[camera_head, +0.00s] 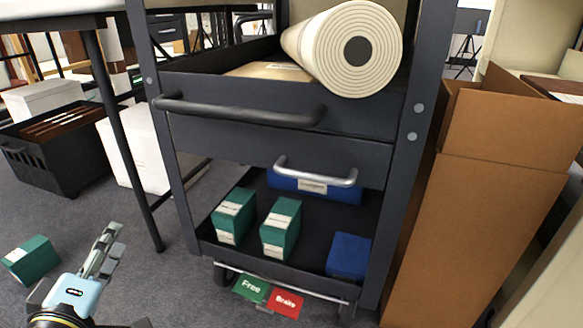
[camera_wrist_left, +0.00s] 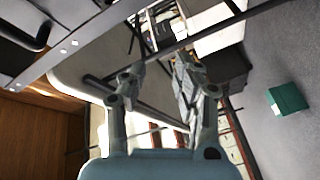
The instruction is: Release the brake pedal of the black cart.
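The black cart (camera_head: 270,146) stands in the middle of the head view, with a drawer and a lower shelf. At its foot is a pedal bar with a green pedal marked "Free" (camera_head: 251,288) and a red pedal marked "Brake" (camera_head: 285,302). My left gripper (camera_head: 110,242) is at the lower left, left of the cart and apart from the pedals, pointing up. In the left wrist view its fingers (camera_wrist_left: 158,85) stand apart with nothing between them. The pedals do not show in that view. My right gripper is not in view.
A cream roll (camera_head: 305,45) lies on the cart's top. Green boxes (camera_head: 280,228) and a blue box (camera_head: 349,256) stand on the lower shelf. A tall cardboard box (camera_head: 480,200) is close on the right. A green box (camera_head: 32,260) lies on the floor at left. A table leg (camera_head: 125,140) stands left of the cart.

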